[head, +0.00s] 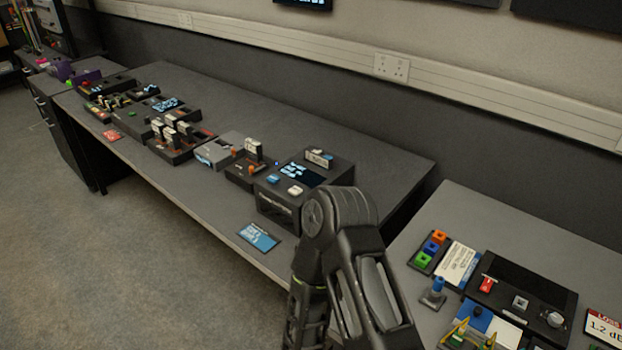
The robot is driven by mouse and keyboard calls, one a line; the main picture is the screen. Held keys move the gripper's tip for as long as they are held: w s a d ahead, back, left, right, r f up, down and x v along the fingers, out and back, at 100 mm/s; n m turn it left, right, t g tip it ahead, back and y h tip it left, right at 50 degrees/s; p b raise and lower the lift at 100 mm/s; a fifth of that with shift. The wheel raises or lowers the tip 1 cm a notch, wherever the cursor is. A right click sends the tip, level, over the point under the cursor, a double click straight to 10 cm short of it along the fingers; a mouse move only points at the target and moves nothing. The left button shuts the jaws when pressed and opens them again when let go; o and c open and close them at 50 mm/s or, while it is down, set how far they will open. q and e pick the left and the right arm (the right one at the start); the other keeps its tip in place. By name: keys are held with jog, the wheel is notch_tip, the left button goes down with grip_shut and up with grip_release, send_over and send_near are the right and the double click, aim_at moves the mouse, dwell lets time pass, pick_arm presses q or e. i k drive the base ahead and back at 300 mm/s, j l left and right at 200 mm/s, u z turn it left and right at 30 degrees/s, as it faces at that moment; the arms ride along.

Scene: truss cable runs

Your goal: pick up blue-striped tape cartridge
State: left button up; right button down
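Several dark upright blocks with white tops (170,124), which may be tape cartridges, stand in a black holder (178,155) on the long grey table. Another such block (253,148) stands upright nearer, in a dark unit with orange parts. A small white-labelled block (319,157) lies on top of the black box. I cannot make out a blue stripe on any of them at this size. One of my arms rises in the lower middle and hides part of the table edge. Neither gripper is in view.
The black box (275,206) with a blue-and-white screen stands near the long table's right end. A blue card (258,237) lies by its front edge. The table's back strip is clear. A second table (480,214) at the right holds coloured blocks and a black panel.

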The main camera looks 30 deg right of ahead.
aim_at(321, 161)
jog(key=z, duration=0.5)
jog(key=i+j+z, duration=0.1)
jog(key=z, duration=0.35)
jog(key=j+z, duration=0.15)
jog(key=z, duration=0.35)
jog(key=i+j+z, duration=0.1)
jog(key=z, duration=0.35)
jog(key=j+z, duration=0.15)
jog(key=z, duration=0.35)
jog(key=j+z, duration=0.25)
jog(key=j, duration=0.2)
jog(key=k+j+z, duration=0.2)
jog(key=j, duration=0.2)
jog(key=j+z, duration=0.25)
jog(key=j, duration=0.2)
jog(key=k+j+z, duration=0.45)
jog(key=j, duration=0.25)
jog(key=k+j+z, duration=0.2)
jog(key=j, duration=0.15)
jog(key=k+j, duration=0.6)
jog(key=j, duration=0.25)
